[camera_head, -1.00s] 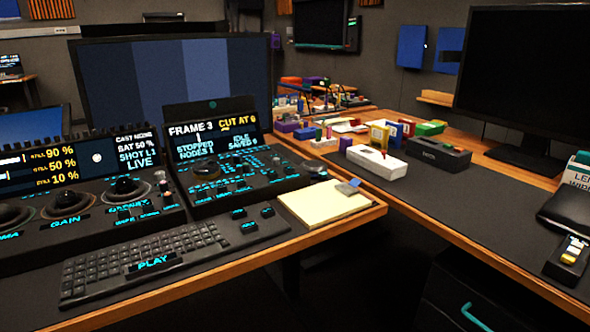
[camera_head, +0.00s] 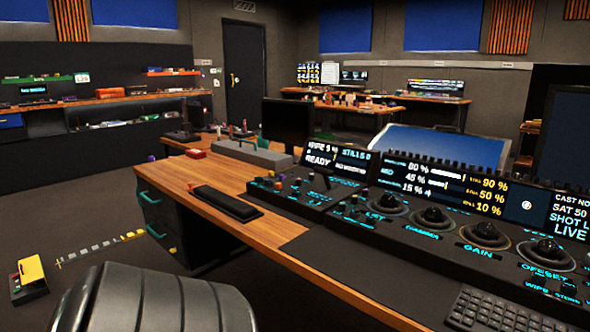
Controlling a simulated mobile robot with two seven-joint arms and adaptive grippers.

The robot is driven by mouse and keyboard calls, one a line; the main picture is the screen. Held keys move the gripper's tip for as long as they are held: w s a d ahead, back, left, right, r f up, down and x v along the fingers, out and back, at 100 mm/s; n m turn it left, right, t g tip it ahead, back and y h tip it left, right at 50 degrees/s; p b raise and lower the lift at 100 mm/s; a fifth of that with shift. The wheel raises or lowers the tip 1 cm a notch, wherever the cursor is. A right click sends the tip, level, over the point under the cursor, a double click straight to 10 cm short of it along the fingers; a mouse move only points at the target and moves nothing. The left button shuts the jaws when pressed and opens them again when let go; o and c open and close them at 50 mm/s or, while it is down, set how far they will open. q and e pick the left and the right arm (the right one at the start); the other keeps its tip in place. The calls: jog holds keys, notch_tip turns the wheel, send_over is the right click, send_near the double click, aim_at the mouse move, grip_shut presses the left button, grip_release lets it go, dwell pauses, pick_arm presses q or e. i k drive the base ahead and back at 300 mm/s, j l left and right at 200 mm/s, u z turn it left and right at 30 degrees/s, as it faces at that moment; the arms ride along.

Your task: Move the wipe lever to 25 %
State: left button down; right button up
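A small control panel (camera_head: 310,188) with several knobs stands on the wooden desk, left of the long trackball panel (camera_head: 430,222). Its screen (camera_head: 338,158) carries a line starting with WIPE, with a small number I cannot read surely, and the words READY and STILLS. A lever is too small to make out among its controls. Lettering that seems to start with WIPE also shows at the lower right of the trackball panel, by a knob. Neither of my grippers is in view.
The desk (camera_head: 228,182) has a dark wrist pad (camera_head: 227,203) in front of the small panel. A keyboard (camera_head: 500,312) lies at the lower right. A yellow-topped box (camera_head: 30,277) stands on the floor at left. Open floor shows left of the desk drawers.

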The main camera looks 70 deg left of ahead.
aim_at(326, 172)
jog(key=u, duration=1.9)
